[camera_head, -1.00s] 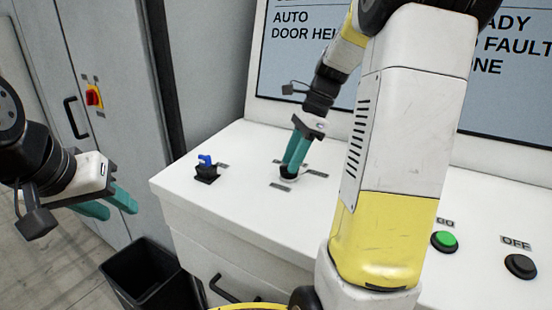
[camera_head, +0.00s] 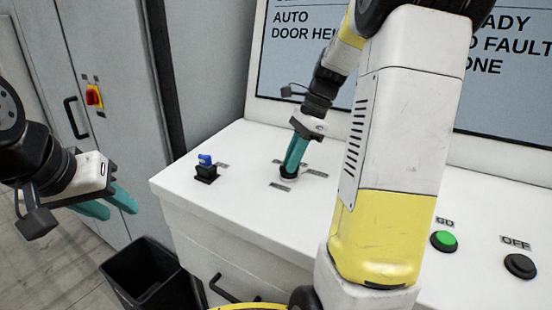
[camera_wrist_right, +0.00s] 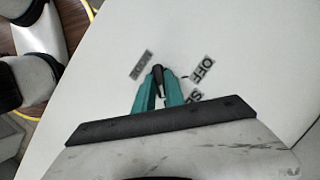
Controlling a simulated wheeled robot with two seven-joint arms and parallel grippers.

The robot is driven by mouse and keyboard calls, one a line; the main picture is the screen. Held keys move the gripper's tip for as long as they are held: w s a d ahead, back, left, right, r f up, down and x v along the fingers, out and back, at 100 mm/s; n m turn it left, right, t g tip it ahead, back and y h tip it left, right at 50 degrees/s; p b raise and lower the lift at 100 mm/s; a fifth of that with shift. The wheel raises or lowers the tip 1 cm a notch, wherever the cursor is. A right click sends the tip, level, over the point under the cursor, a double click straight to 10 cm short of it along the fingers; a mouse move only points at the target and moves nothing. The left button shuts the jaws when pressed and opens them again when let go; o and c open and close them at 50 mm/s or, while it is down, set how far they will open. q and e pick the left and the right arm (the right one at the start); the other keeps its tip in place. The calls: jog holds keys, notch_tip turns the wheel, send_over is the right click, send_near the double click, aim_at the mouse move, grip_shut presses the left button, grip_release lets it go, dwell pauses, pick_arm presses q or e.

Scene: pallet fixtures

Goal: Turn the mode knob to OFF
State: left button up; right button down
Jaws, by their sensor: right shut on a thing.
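The mode knob is a small black knob (camera_wrist_right: 157,74) on the white sloping console top. My right gripper (camera_head: 289,171) reaches down onto it, its teal fingers closed around it. The right wrist view also shows these fingers (camera_wrist_right: 159,90) on either side of the knob. An OFF label (camera_wrist_right: 202,69) lies to the right of the knob there, with a partly hidden label starting "SE" (camera_wrist_right: 193,97) below it. A third label (camera_wrist_right: 142,65), too blurred to read, is at upper left. The fingers hide much of the knob. My left gripper (camera_head: 122,212) is open and empty, left of the console.
A blue switch (camera_head: 205,161) on a black base stands left of the knob. A green button (camera_head: 444,241) and a black button (camera_head: 520,266) are at the right. A screen (camera_head: 310,50) stands behind. A black bin (camera_head: 150,275) is on the floor.

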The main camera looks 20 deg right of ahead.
jog(key=n+g, duration=0.1)
jog(key=n, duration=0.3)
jog(key=shift+w+n+g, duration=0.2)
jog(key=shift+n+g, duration=0.1)
jog(key=shift+g, duration=0.1)
jog(key=n+g+h, duration=0.1)
jog(key=n, duration=0.3)
jog(key=shift+w, duration=0.1)
jog(key=n+h, duration=0.1)
jog(key=n, duration=0.1)
jog(key=n+g, duration=0.1)
jog(key=n, duration=0.2)
jog(key=shift+a+h, duration=0.15)
jog(key=shift+h, duration=0.25)
jog(key=shift+a+n+g+h, duration=0.1)
jog(key=shift+n+g+h, duration=0.35)
jog(key=shift+n, duration=1.35)
jog(key=shift+h, duration=0.25)
jog(key=c, duration=1.4)
grip_release()
